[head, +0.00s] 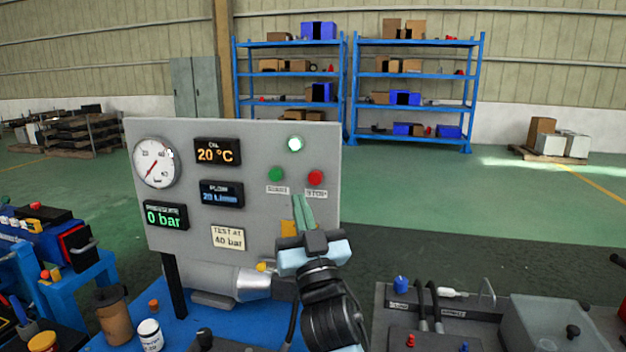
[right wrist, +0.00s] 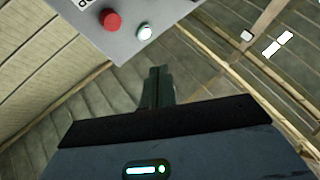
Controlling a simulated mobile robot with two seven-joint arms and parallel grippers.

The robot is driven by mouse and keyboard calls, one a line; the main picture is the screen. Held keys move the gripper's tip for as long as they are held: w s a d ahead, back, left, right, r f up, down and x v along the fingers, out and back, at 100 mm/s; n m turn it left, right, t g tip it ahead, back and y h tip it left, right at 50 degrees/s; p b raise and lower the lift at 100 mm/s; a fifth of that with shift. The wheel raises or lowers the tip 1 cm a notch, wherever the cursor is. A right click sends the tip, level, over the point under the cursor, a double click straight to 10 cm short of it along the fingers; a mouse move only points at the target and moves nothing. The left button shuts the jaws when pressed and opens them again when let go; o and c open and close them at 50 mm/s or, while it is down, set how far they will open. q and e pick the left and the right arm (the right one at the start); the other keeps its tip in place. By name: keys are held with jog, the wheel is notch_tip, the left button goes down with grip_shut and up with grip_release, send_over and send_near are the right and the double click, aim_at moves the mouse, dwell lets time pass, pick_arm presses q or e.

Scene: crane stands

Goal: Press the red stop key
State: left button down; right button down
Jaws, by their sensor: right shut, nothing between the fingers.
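The red stop key (head: 316,178) is a round button on the right of the grey panel, above a "STOP" label. It also shows in the right wrist view (right wrist: 110,20), near the top. A green key (head: 277,174) sits to its left and a lit white-green lamp (head: 295,144) above. My right gripper (head: 303,208) is shut and empty, its greenish fingers pointing up in front of the panel, a little below the stop key. In the right wrist view the fingertips (right wrist: 157,72) look apart from the key. My left gripper is not in view.
The grey panel (head: 190,250) carries a dial (head: 157,162) and displays reading 20 °C and 0 bar. A bottle (head: 150,335) and a brown cup (head: 114,310) stand at the lower left. A grey case (head: 560,325) is at the lower right.

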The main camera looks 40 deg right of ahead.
aim_at(311, 174)
jog(key=shift+w+d+b, duration=0.15)
jog(key=shift+w+d, duration=1.3)
jog(key=shift+d, duration=0.2)
jog(key=shift+w+d+b, duration=0.15)
jog(key=shift+w+d, duration=1.25)
jog(key=shift+d, duration=0.25)
jog(key=shift+w+d, duration=0.15)
jog(key=shift+w+d, duration=0.15)
jog(key=shift+d, duration=0.05)
jog(key=shift+w+d, duration=0.3)
jog(key=shift+d, duration=0.1)
dwell(1.0)
jog(key=shift+s+a, duration=0.1)
jog(key=shift+a, duration=0.05)
jog(key=shift+s+a, duration=0.5)
jog(key=shift+a, duration=0.1)
